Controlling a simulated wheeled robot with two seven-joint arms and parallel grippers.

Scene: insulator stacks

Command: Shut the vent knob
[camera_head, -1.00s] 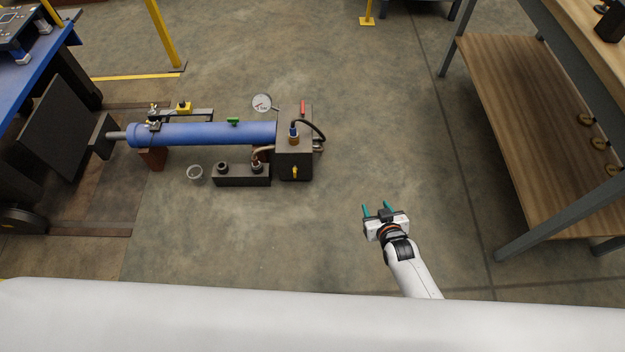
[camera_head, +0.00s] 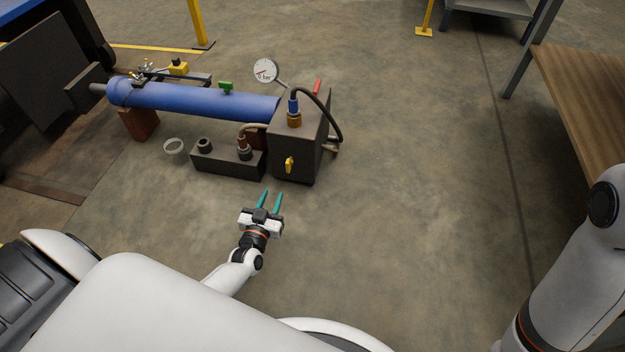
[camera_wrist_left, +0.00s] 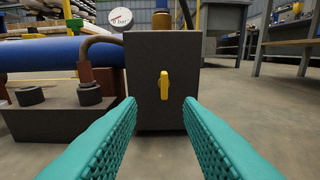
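The vent knob is most likely the small yellow knob (camera_head: 289,164) on the near face of the dark block (camera_head: 310,150) at the end of the blue cylinder. It also shows in the left wrist view (camera_wrist_left: 164,86), standing upright on the block's face, between and beyond my fingers. My left gripper (camera_head: 269,199) is open and empty, low over the floor in front of the block, apart from the knob. Its teal fingers (camera_wrist_left: 160,125) point toward the block's face. My right gripper is not visible; an arm of mine shows at the right edge.
The blue cylinder (camera_head: 190,100) runs left from the block. A gauge (camera_head: 265,70), a red lever (camera_head: 317,87) and a green handle (camera_head: 226,86) stand around it. A dark manifold (camera_head: 228,160) and a ring (camera_head: 174,146) are left of my gripper.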

